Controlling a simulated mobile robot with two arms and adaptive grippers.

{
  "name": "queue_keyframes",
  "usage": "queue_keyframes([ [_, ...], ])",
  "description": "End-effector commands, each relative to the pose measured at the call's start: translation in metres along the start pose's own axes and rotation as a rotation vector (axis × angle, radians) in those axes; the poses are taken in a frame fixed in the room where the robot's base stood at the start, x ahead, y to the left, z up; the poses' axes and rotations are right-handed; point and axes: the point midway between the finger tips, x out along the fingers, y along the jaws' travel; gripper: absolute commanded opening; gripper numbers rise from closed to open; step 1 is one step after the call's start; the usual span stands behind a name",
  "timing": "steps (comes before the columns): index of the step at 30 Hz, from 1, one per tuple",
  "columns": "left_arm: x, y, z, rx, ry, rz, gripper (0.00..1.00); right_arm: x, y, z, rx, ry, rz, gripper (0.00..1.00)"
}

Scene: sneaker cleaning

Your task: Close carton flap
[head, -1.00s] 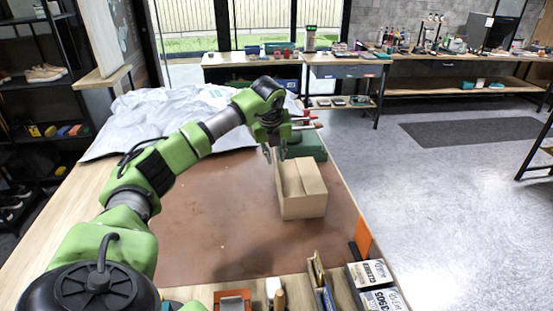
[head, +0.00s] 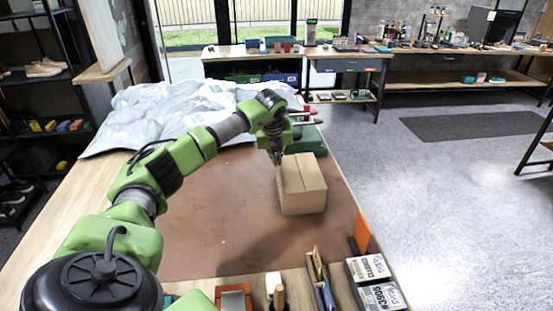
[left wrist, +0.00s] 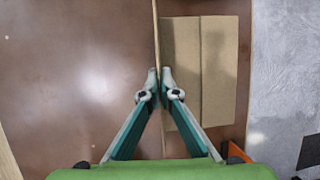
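A small tan cardboard carton (head: 303,195) stands on the brown mat near the table's right edge. It also shows from above in the left wrist view (left wrist: 218,65). Its left flap (left wrist: 156,35) stands up and shows edge-on as a thin tan strip. My left gripper (head: 276,160) is at the carton's left side, fingers pointing down. In the left wrist view, its two fingertips (left wrist: 159,78) are drawn together on either side of the flap. The carton's top right panels look flat. My right gripper is not in view.
The brown mat (head: 210,225) is clear left of the carton. Crumpled grey-white cloth (head: 165,110) covers the table's far end. A green case (head: 308,140) sits behind the carton. Small boxes (head: 368,268) and tools line the near edge. Open floor lies to the right.

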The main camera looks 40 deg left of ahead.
Motion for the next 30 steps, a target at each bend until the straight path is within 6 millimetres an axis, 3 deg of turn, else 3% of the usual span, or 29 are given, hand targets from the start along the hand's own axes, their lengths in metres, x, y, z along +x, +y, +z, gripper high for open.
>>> queue_keyframes([
  [8, -0.002, -0.007, 0.001, 0.027, 0.0, 0.064, 0.0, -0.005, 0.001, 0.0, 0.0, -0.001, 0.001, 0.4],
  [15, 0.0, -0.018, 0.0, 0.092, -0.001, 0.22, 0.0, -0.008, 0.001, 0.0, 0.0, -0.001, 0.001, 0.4],
  [30, 0.009, -0.033, -0.003, 0.2, -0.004, 0.486, 0.0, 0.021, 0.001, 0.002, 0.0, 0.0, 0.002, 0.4],
])
